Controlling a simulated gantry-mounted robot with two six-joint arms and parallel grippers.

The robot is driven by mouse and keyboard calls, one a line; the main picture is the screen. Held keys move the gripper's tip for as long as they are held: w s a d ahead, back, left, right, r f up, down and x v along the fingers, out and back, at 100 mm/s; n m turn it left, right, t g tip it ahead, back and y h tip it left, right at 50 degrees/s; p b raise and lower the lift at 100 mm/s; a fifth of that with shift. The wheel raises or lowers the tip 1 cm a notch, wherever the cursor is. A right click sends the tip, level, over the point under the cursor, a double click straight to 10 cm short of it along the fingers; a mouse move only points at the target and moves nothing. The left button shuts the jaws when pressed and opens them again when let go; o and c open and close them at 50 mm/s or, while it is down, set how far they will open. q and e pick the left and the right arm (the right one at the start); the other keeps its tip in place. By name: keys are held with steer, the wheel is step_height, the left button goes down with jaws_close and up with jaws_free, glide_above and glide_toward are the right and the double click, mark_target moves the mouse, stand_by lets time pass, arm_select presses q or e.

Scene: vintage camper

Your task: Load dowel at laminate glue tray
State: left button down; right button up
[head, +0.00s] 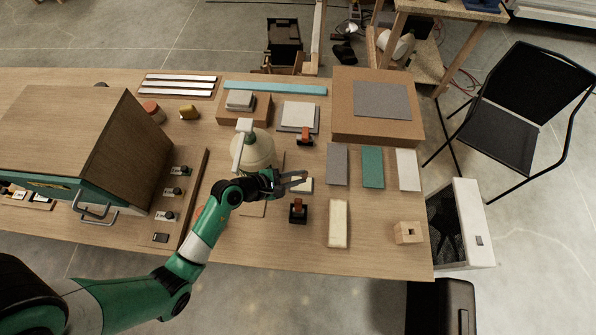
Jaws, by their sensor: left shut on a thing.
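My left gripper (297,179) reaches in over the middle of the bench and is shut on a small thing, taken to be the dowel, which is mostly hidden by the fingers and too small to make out. A small pale piece (304,187) shows just under and beside the fingertips. A wooden block with a dark square hole (408,233) sits at the front right. I cannot tell which piece is the glue tray. My right gripper is not in view.
Black clamps with orange parts stand behind (305,137) and in front (298,212) of the gripper. Grey (337,164), green (372,167) and white (408,170) laminate samples lie to the right. A cream bar (338,223) lies nearby. A camper model (85,140) fills the left.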

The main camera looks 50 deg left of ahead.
arm_select(q)
step_height(320, 180, down, 11)
steer(key=a+b, duration=0.2)
steer(key=b, duration=0.6)
steer(key=shift+w+y, duration=0.15)
steer(key=shift+y, duration=0.15)
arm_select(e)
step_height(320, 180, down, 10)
arm_select(q)
steer(key=shift+f+b, duration=0.55)
steer(key=shift+b, duration=0.1)
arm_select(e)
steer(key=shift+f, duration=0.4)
arm_select(q)
steer(key=shift+f, duration=0.1)
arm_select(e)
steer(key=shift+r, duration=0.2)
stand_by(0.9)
arm_select(q)
step_height(320, 180, up, 7)
steer(key=p, duration=0.8)
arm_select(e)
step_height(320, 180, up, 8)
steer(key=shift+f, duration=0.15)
